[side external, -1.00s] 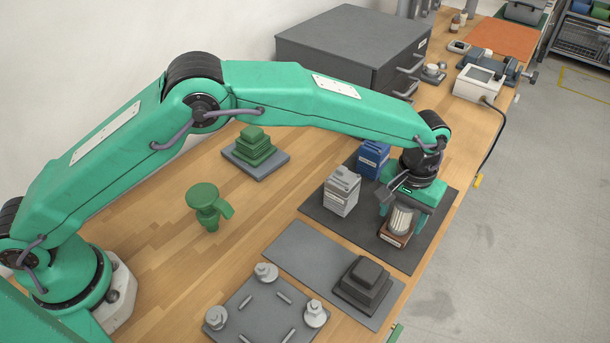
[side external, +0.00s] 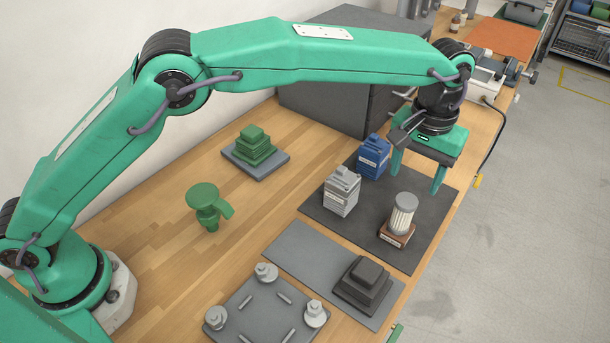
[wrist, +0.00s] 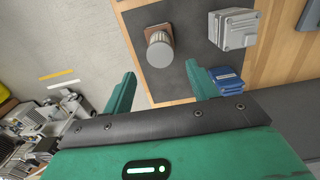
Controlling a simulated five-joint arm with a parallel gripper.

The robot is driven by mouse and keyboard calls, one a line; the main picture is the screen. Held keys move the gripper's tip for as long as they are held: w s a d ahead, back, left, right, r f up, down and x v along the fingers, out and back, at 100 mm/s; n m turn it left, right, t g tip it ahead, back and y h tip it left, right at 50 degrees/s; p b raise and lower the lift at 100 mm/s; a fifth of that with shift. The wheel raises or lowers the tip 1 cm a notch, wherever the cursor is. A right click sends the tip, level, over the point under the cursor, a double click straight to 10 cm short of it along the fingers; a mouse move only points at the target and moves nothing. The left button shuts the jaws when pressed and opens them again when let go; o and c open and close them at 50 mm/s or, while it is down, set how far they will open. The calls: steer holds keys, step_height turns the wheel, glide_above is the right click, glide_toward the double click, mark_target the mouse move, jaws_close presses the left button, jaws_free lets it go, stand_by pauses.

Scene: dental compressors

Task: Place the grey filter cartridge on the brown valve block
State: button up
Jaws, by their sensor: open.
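The grey filter cartridge (side external: 403,213), a ribbed cylinder with a light cap, stands upright on the brown valve block (side external: 396,238) on the dark mat. In the wrist view the cartridge (wrist: 159,50) shows from above, with part of the brown block (wrist: 154,32) beyond it. My gripper (side external: 419,180) is open and empty, raised up and behind the cartridge, apart from it. In the wrist view its two fingers (wrist: 160,88) are spread wide, with the cartridge beyond their tips.
A grey block (side external: 341,192) and a blue block (side external: 373,157) stand on the same dark mat (side external: 350,223). A dark stepped block (side external: 363,284) sits on a grey plate in front. A large grey cabinet (side external: 335,90) stands behind. Bare wood lies around the green valve-like piece (side external: 208,205).

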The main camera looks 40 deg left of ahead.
steer(key=shift+r, duration=0.4)
stand_by(0.3)
steer(key=shift+a+r, duration=0.2)
steer(key=s+a+r+t+h, duration=0.1)
steer(key=s+a+r, duration=0.2)
steer(key=a+r, duration=0.55)
steer(key=s+a+r+t, duration=0.1)
steer(key=s+a+r, duration=0.25)
steer(key=a, duration=0.95)
steer(key=s+a+f+t, duration=0.1)
steer(key=s+a+f, duration=0.1)
steer(key=s+a, duration=0.5)
steer(key=s+a+f+t+y, duration=0.1)
steer(key=s+a+f+t, duration=0.1)
steer(key=s+a, duration=0.6)
steer(key=s, duration=0.4)
steer(key=shift+s+a+f+t, duration=0.25)
steer(key=shift+s+a+t, duration=0.05)
